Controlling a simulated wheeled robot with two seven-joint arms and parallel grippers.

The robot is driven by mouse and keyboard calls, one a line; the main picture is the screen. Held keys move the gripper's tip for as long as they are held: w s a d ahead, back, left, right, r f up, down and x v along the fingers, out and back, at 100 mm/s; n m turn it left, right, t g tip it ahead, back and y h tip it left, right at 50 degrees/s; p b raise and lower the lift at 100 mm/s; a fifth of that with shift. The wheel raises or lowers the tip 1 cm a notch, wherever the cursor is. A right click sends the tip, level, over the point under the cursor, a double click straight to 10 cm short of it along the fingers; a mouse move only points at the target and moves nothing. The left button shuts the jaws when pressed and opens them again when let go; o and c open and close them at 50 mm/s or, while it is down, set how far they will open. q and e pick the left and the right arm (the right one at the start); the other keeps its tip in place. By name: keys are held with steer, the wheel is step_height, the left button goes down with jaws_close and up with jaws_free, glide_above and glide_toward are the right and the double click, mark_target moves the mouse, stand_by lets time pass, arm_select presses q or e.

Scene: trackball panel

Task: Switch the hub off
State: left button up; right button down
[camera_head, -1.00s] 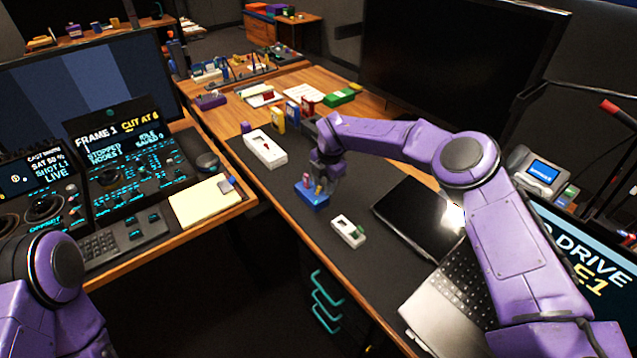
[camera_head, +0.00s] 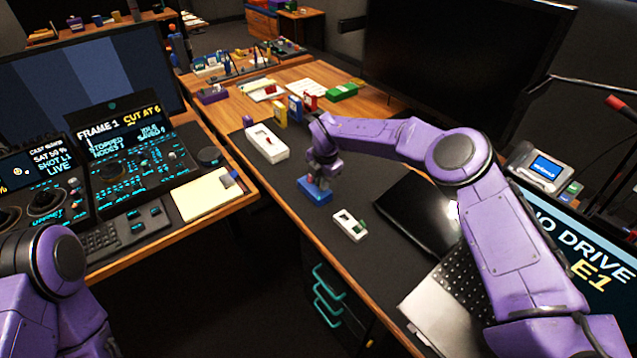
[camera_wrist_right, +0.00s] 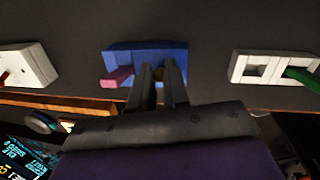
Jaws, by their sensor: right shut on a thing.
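A small blue box (camera_head: 314,191) sits on the dark desk mat under my right gripper (camera_head: 322,180). In the right wrist view the blue box (camera_wrist_right: 125,58) has a pink lever (camera_wrist_right: 117,78) at its left side. My right gripper (camera_wrist_right: 160,75) reaches onto the box, its fingers closed around a small brownish lever (camera_wrist_right: 158,74), mostly hidden between them. I cannot tell from any label which box is the hub. My left gripper is out of view; only my left arm shows at the lower left.
A white box with a red part (camera_head: 266,143) stands behind the blue box. A white box with a green part (camera_head: 350,225) stands in front. A black tablet (camera_head: 415,215) and a laptop (camera_head: 440,310) lie to the right. The desk's front edge is close.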

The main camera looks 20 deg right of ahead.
mark_target(313, 195)
steer(key=shift+s+a+f+t+h+b, duration=0.15)
steer(key=shift+a+t+h+b, duration=0.2)
steer(key=shift+h+b, duration=0.3)
steer(key=h+b, duration=0.1)
steer(key=b, duration=0.1)
steer(key=a+t+h+b, duration=0.1)
steer(key=h+b, duration=0.1)
steer(key=t+h+b, duration=0.1)
steer(key=b, duration=0.1)
steer(key=shift+s+a+f+n+h+b, duration=0.2)
steer(key=shift+s+a+n+h+b, duration=0.1)
steer(key=shift+a+h+b, duration=0.1)
steer(key=shift+a+r+t+h+b, duration=0.1)
steer(key=shift+a+t+h+b, duration=0.15)
steer(key=shift+h+b, duration=0.45)
steer(key=shift+s, duration=0.1)
steer(key=c, duration=1.1)
jaws_free()
steer(key=shift+r, duration=0.1)
steer(key=b+v, duration=0.1)
steer(key=v, duration=0.9)
steer(key=shift+a+r, duration=0.15)
